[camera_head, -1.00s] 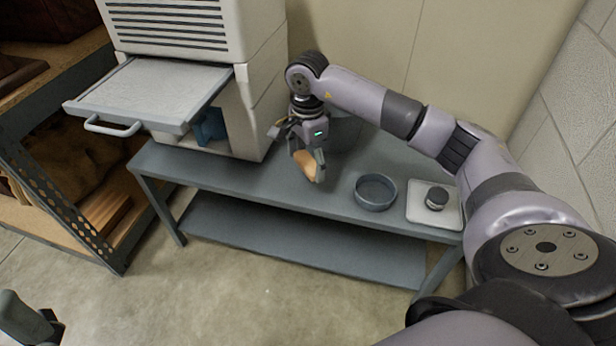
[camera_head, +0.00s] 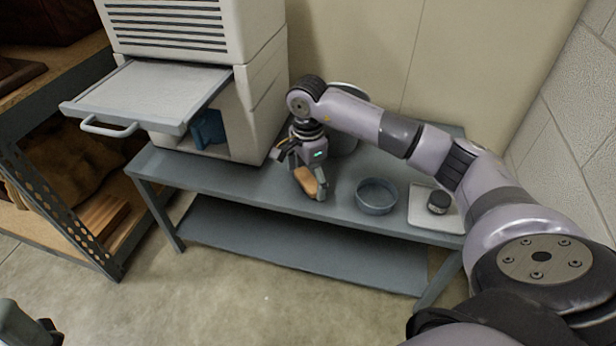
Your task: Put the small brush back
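My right gripper (camera_head: 312,190) reaches down over the grey table (camera_head: 245,185), left of its middle. It is shut on a tan, wood-coloured piece that looks like the small brush (camera_head: 306,181). The brush is low, close to the table top; I cannot tell whether it touches. Its bristles are not visible. Part of my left gripper (camera_head: 28,326) shows at the lower left corner, away from the table; its fingers cannot be made out.
A round blue-grey dish (camera_head: 376,196) and a white tray (camera_head: 422,212) with a small dark-topped jar (camera_head: 438,202) stand to the right. A white cabinet (camera_head: 262,105) with a pulled-out shelf (camera_head: 150,92) stands left. A grey pot (camera_head: 345,140) is behind my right arm.

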